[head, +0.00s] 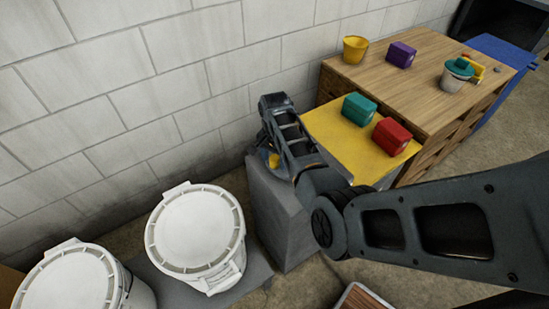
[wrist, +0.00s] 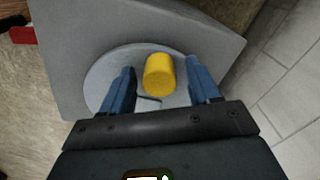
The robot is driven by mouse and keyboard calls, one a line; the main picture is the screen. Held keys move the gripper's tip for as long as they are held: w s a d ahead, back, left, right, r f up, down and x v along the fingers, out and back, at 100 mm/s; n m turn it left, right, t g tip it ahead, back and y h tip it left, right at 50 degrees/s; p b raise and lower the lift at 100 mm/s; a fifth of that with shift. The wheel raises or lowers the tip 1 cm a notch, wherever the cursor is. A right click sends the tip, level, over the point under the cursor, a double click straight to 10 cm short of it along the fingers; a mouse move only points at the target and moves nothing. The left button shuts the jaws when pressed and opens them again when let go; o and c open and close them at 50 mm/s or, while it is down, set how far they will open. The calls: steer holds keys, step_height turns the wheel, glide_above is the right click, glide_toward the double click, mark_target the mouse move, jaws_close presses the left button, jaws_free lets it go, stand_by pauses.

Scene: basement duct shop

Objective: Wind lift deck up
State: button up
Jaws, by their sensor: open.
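The yellow lift deck (head: 340,152) lies beside the wooden bench, with a teal box (head: 359,109) and a red box (head: 391,136) on it. I cannot tell its exact height against the bench top. A grey pedestal (head: 277,215) stands to its left. On the pedestal is a round grey disc (wrist: 103,82) with an upright yellow knob (wrist: 159,75). The knob shows partly in the head view (head: 273,160), behind my arm. My gripper (wrist: 158,85) is open, one blue finger on each side of the knob, with gaps showing on both sides.
The wooden bench (head: 430,70) carries a yellow bucket (head: 355,50), a purple box (head: 401,55) and a pale container with a teal top (head: 457,75). Two white lidded buckets (head: 196,230) (head: 70,284) stand left of the pedestal. A block wall (head: 180,80) runs close behind.

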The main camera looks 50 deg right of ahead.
jaws_close()
stand_by(0.6)
